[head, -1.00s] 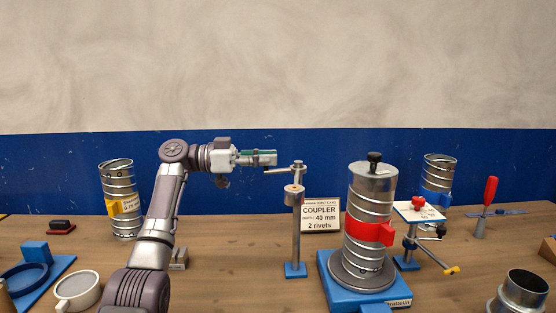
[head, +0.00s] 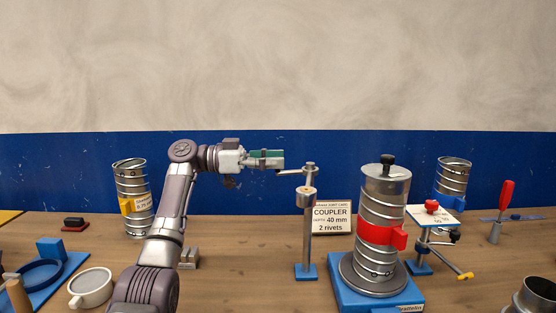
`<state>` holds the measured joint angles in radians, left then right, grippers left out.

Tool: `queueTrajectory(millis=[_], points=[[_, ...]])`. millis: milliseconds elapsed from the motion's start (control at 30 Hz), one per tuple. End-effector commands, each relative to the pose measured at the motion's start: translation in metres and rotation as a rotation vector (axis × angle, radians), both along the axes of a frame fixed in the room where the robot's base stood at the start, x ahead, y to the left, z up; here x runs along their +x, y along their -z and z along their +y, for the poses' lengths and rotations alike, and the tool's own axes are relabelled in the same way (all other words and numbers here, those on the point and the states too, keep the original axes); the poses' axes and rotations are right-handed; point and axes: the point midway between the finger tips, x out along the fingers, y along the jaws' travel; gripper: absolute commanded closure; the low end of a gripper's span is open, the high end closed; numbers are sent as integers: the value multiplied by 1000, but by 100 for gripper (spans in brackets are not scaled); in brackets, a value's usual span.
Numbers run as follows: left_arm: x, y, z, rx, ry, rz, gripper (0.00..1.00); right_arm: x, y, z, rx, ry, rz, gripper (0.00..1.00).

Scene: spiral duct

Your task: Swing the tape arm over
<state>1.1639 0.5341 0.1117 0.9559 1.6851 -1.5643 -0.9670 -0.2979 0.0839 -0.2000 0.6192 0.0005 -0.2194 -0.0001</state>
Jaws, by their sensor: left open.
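The tape arm (head: 291,172) is a thin metal bar at the top of a slim grey post with a blue foot (head: 306,272). It points left from the post. A round tan and metal roll (head: 306,195) sits on the post just below it. My left gripper (head: 282,160) is open and level, pointing right, with its tips just above and beside the bar's left part. Whether they touch it cannot be told. The spiral duct (head: 382,212), with a red clamp band (head: 377,232), stands upright on a blue base to the right. My right gripper is out of view.
A coupler card (head: 332,217) stands behind the post. A small stand with a white card (head: 432,213) and a red-handled tool (head: 502,205) are at right. Another duct (head: 133,195) stands at left behind my arm. A white round cup (head: 90,288) sits front left.

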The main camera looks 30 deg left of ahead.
Motion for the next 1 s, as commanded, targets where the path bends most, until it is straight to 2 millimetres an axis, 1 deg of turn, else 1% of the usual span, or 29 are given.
queueTrajectory(millis=[33, 300, 500, 700, 1000], points=[[-4, 0, 9, 0, -3, 1, 47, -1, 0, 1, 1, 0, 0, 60], [-30, 0, 60, 0, -3, 1, 47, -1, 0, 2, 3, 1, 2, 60], [-45, 0, 88, 0, -2, 1, 47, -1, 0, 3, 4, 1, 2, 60], [-50, 0, 97, 0, 0, 1, 47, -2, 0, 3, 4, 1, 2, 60], [-50, 0, 97, 0, 0, 0, 47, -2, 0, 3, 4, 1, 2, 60]])
